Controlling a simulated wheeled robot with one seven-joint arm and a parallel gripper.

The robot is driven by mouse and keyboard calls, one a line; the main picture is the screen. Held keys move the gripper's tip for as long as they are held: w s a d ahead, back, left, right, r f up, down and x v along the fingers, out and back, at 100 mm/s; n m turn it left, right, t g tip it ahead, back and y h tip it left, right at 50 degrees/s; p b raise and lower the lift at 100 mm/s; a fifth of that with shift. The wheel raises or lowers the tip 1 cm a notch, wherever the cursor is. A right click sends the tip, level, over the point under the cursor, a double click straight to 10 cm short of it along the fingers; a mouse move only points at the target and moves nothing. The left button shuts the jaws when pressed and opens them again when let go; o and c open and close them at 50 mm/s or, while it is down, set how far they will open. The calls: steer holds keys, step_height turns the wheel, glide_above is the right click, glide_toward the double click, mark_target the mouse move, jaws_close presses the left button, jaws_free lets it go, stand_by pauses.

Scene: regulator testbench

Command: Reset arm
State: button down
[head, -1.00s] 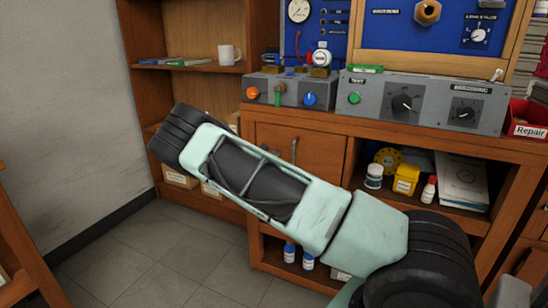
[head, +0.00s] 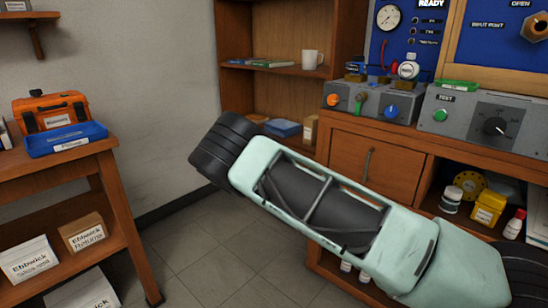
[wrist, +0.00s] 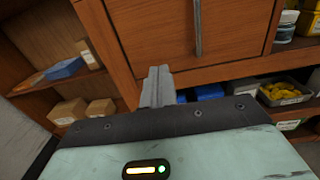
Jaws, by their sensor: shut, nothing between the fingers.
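My arm stretches across the lower middle of the head view, in front of the bench cabinet, and its gripper does not show there. In the wrist view my gripper (wrist: 158,88) is shut and empty, its fingers together. I cannot tell how far the fingertips are from the wood.
The testbench carries a grey control box (head: 470,120) and a smaller valve box (head: 372,102). A wooden side table (head: 60,168) at left holds an orange case (head: 52,112) and a blue tray (head: 68,139). Floor between is clear.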

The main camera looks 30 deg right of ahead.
steer(key=s+a+m+g+y, duration=0.7)
steer(key=s+a+m+y, duration=0.25)
steer(key=s+a, duration=0.75)
steer(key=s+a+r+m+y, duration=0.2)
steer(key=s+a+r+y, duration=0.3)
steer(key=s+a, duration=0.55)
steer(key=s+a+r+m+y, duration=0.3)
steer(key=s+a+r, duration=0.3)
steer(key=s+a, duration=0.4)
step_height(320, 180, up, 21)
steer(key=w+p, duration=0.1)
steer(key=p, duration=2)
steer(key=shift+w+a+r+t, duration=0.15)
steer(key=shift+w+a+t, duration=0.1)
steer(key=shift+t, duration=0.15)
steer(key=shift+d, duration=0.15)
